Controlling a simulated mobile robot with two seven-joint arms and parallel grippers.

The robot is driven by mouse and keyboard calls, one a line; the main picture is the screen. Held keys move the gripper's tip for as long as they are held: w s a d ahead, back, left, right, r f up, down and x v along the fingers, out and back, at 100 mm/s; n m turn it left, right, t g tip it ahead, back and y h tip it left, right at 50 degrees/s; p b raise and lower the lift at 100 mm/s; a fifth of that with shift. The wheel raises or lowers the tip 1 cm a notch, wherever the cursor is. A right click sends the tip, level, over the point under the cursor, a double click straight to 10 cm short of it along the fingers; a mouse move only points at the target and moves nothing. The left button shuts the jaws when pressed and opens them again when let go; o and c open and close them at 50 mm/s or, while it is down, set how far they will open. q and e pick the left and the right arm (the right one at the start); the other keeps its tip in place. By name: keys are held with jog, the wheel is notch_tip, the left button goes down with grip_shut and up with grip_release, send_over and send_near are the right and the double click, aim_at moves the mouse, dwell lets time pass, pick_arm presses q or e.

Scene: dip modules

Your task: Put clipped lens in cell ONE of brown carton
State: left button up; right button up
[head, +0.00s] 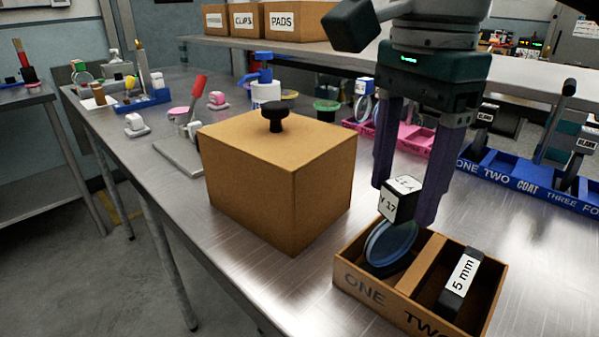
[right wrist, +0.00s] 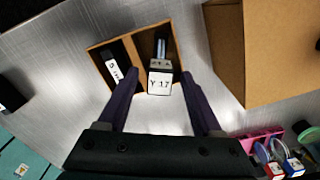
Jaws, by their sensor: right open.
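The brown carton (head: 370,281) stands at the table's front right, with cells marked ONE and TWO. It also shows in the right wrist view (right wrist: 98,48). The clipped lens, a pale blue disc (head: 390,243) with a black-and-white clip block (head: 402,199) marked Y 17, stands upright in cell ONE, its block above the rim. The block shows in the right wrist view (right wrist: 160,84). My right gripper (head: 405,205) points down over the carton, open, its purple fingers on either side of the block with gaps. A black block (head: 460,284) marked 5 mm sits in cell TWO. My left gripper is out of view.
A large brown box (head: 255,185) with a black knob stands close left of the carton. A blue tray (head: 530,183) and a pink tray (head: 412,136) lie behind. The table's front edge runs close by the box and carton.

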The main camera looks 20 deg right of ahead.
notch_tip(320, 180, up, 7)
jog(key=shift+r, duration=0.15)
